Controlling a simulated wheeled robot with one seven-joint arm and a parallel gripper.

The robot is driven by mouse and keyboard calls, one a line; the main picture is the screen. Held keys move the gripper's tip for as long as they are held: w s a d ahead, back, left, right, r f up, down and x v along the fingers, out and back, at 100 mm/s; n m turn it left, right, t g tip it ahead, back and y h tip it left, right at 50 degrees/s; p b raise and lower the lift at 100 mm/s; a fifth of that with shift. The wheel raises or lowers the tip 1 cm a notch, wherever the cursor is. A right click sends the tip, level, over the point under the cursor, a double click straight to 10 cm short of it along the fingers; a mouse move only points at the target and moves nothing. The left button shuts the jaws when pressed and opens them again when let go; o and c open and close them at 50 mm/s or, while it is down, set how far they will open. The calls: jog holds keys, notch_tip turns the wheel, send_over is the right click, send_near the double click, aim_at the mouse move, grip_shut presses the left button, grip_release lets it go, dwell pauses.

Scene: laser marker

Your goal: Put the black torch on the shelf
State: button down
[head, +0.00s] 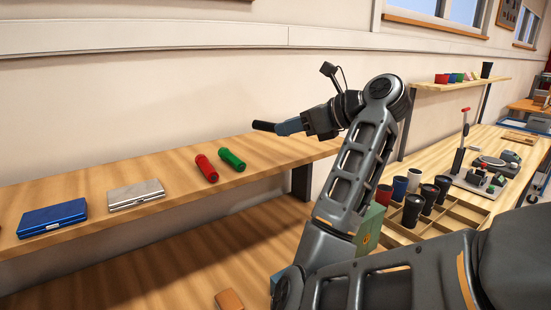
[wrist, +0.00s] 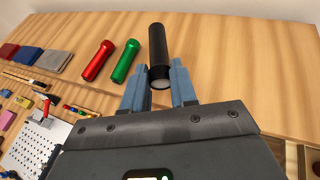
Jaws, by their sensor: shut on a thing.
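The black torch (wrist: 158,48) is held between the blue fingers of my gripper (wrist: 159,84) in the wrist view, with its long body pointing away from the gripper. In the head view the torch (head: 264,126) sticks out to the left of my gripper (head: 288,127), above the wooden shelf (head: 125,172). It looks raised over the shelf, near the right end. A red torch (head: 206,167) and a green torch (head: 231,159) lie side by side on the shelf, left of the held torch. They also show left of it in the wrist view.
A silver case (head: 136,194) and a blue case (head: 52,217) lie further left on the shelf. At the right, a workbench holds a wooden divided tray (head: 455,212) with several dark cups. A small upper shelf (head: 455,84) holds small items. The shelf right of the green torch is clear.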

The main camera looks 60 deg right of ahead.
aim_at(276, 164)
jog(key=w+a+f, duration=0.2)
jog(key=w, duration=0.1)
jog(key=shift+f, duration=2.1)
jog(key=shift+f+b, duration=0.2)
jog(key=shift+b, duration=0.1)
jog(key=c, duration=0.9)
grip_release()
jog(key=shift+r, duration=0.1)
